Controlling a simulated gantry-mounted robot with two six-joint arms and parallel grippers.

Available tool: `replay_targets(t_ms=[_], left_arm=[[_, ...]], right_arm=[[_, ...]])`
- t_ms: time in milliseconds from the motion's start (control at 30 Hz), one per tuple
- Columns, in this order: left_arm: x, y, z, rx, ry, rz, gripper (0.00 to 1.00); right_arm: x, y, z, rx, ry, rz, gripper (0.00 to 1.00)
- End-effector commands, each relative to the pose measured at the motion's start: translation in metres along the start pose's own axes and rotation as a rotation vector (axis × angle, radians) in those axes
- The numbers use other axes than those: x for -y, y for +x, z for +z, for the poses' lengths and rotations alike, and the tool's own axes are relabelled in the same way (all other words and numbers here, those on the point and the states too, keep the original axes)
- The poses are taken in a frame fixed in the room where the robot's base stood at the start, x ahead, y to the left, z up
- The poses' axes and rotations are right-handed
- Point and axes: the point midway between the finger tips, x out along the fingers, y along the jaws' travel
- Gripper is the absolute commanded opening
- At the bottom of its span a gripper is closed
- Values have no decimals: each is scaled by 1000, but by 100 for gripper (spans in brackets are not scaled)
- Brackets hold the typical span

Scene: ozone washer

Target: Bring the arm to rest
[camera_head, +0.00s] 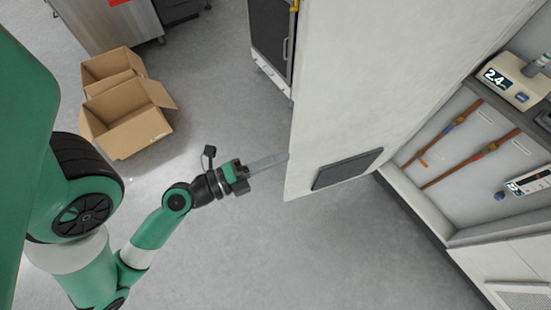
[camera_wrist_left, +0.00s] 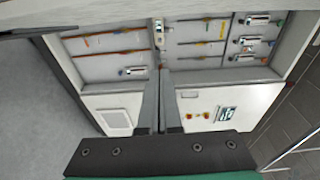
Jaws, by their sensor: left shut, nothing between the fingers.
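My left gripper (camera_head: 284,157) is shut and empty. In the head view its arm reaches up and right from the lower left, and its fingertips overlap the left edge of an open white cabinet door (camera_head: 385,85). I cannot tell whether they touch it. In the left wrist view the two long grey fingers (camera_wrist_left: 161,80) point away from the camera, towards the open cabinet (camera_wrist_left: 110,95) with its coloured pipes and instruments. My right gripper is not in view.
A dark grey panel (camera_head: 347,169) is set low in the door. The cabinet interior with a display unit (camera_head: 522,78) stands at right. Open cardboard boxes (camera_head: 127,127) lie on the floor at left. Grey floor (camera_head: 330,255) is clear below the gripper.

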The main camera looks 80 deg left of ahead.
Motion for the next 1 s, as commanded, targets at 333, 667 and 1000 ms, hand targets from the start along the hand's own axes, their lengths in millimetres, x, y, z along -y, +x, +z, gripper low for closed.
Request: replay_targets(t_ms=[333, 667, 1000], left_arm=[[3, -4, 1, -2, 2, -11, 0], [20, 6, -12, -60, 24, -52, 0], [226, 88, -96, -337, 262, -566, 0]], right_arm=[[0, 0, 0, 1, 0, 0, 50], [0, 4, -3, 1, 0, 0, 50], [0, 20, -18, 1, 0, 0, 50]])
